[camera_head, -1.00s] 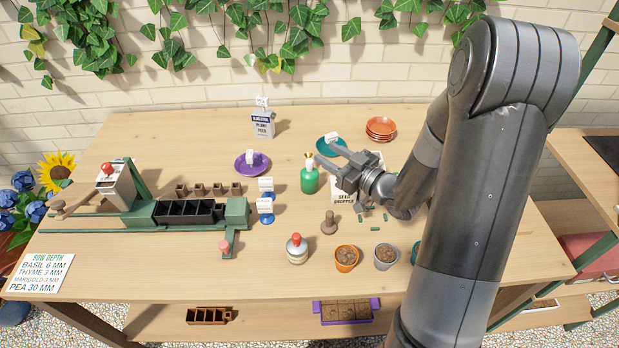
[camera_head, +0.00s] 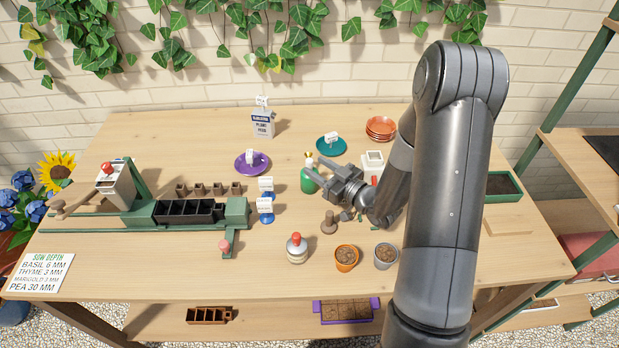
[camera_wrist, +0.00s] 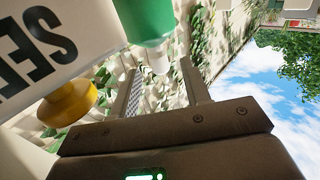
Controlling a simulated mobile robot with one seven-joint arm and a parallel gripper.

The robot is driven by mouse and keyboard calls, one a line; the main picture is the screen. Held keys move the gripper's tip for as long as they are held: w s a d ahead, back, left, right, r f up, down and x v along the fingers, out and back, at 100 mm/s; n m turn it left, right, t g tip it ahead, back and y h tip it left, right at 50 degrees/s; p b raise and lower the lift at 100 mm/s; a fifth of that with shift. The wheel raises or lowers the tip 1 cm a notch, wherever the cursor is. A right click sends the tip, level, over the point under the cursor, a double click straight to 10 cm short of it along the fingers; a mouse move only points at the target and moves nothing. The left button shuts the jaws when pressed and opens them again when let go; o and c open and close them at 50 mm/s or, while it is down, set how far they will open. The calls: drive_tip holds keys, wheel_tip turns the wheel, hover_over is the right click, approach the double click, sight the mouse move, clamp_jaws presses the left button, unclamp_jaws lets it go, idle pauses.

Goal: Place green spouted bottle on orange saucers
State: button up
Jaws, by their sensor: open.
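The green spouted bottle (camera_head: 308,181) stands upright on the table, its pale top showing, partly hidden by my gripper. My gripper (camera_head: 316,168) is open, with its fingers reaching left beside the bottle's upper part. In the wrist view the green bottle (camera_wrist: 145,18) shows at the top edge, near the fingertips. I cannot tell whether it lies between them. The stacked orange saucers (camera_head: 381,127) sit at the back right of the table, apart from my gripper.
A teal saucer (camera_head: 331,147) with a label lies behind my gripper, and a purple saucer (camera_head: 252,167) lies left of the bottle. A lettered white box (camera_wrist: 45,45) is close in the wrist view.

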sight(312, 164)
drive_tip(key=x, duration=0.3)
drive_tip(key=shift+w+a, duration=0.3)
drive_tip(key=shift+c, duration=0.3)
clamp_jaws()
